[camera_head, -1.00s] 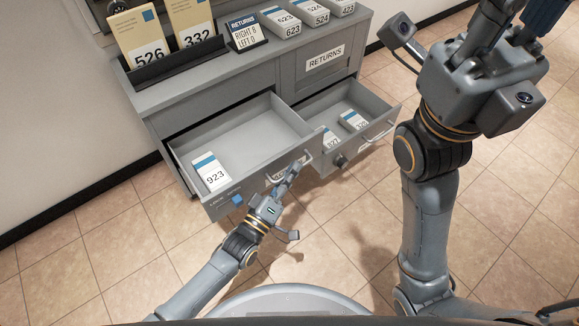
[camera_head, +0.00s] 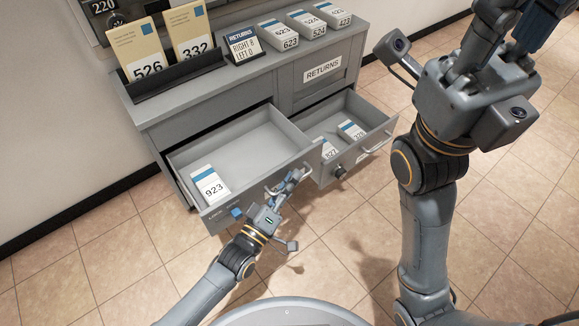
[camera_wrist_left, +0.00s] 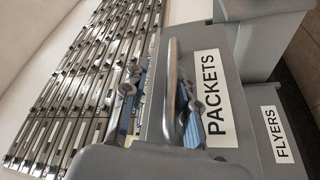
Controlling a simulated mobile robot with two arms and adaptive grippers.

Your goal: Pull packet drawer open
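The packet drawer (camera_head: 245,188), left of the two grey drawers, stands pulled out, with a white packet marked 923 (camera_head: 209,185) inside at its left end. In the left wrist view its front carries the label PACKETS (camera_wrist_left: 214,97), with a metal bar handle (camera_wrist_left: 172,75) beside it. My left gripper (camera_head: 291,180) is at this handle. In the left wrist view its blue-padded fingers (camera_wrist_left: 160,105) are apart, one on each side of the bar; a firm grip does not show. My right arm is raised at the right; its fingertips are not clearly visible.
The flyers drawer (camera_head: 383,137) to the right is also open, holding several white packets. Its FLYERS label (camera_wrist_left: 281,133) shows in the left wrist view. The cabinet top holds a dark card rack (camera_head: 180,75), a returns sign (camera_head: 243,45) and packets. Tiled floor (camera_head: 330,260) in front is clear.

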